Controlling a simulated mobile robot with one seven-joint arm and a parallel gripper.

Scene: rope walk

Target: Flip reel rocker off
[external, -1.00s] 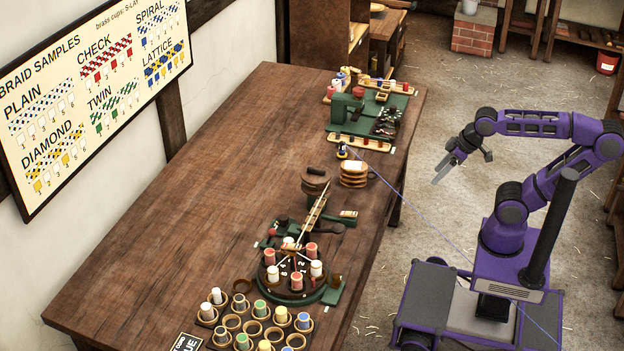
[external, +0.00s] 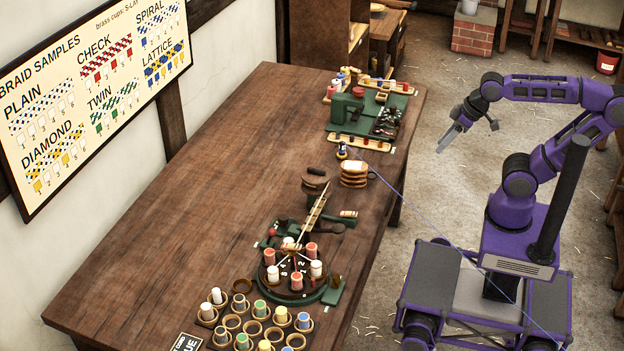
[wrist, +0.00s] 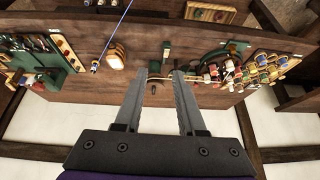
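A brown wooden reel-like piece (external: 315,178) stands on the long table (external: 210,170), beside a stacked tan coil (external: 354,174). A braiding machine (external: 292,277) with red and white bobbins stands nearer the camera, with a green bracket and dark levers (external: 325,228) behind it. I cannot tell which small part is the reel rocker, or its position. My gripper (external: 446,142) is in the air right of the table, apart from everything. In the wrist view my gripper (wrist: 160,75) has its fingers spread with nothing held between them.
A green machine (external: 350,108) stands at the table's far end. Cups with coloured bobbins (external: 250,320) fill the near end. A thin blue cord (external: 415,205) runs from the table across the floor side past my base. Open floor lies right of the table.

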